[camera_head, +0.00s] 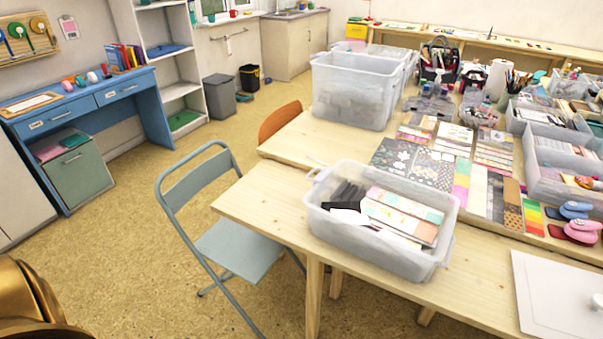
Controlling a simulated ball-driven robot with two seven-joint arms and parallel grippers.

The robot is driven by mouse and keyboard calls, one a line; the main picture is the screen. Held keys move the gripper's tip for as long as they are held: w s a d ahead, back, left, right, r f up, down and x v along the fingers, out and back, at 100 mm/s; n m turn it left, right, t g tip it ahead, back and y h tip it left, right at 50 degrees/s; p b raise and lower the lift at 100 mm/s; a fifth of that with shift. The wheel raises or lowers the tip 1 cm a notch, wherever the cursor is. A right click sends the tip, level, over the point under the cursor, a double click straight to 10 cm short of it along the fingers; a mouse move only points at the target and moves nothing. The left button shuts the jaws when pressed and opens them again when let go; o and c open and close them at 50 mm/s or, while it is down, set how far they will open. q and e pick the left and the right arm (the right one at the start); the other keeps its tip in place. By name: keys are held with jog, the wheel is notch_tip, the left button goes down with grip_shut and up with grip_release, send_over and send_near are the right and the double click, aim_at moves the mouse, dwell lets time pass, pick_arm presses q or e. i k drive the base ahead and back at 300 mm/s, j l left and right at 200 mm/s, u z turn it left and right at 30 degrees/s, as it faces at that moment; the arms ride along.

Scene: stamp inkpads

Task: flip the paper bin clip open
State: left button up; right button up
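A translucent plastic bin (425,262) holding papers and cards stands on the near wooden table, with no lid on it. A pale clip or handle (318,173) sticks out at its upper left end; it is too small to tell whether it is flipped open or shut. The lower right end of the bin is partly shaded, and a clip there is not clear.
A blue-grey folding chair (240,250) stands left of the table (285,205). Tall clear bins (350,95) stand behind. Patterned papers (415,165) and more bins (565,185) fill the table's back and right. A white board (560,300) lies at lower right.

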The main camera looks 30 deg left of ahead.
aim_at(325, 172)
jog(key=j+z, duration=0.1)
jog(key=j, duration=0.55)
jog(key=k+j+z, duration=0.1)
jog(key=j, duration=0.55)
jog(key=k+j, duration=0.1)
jog(key=j, duration=0.55)
jog(key=k+j+z, duration=0.15)
jog(key=j, duration=0.5)
jog(key=i, duration=0.05)
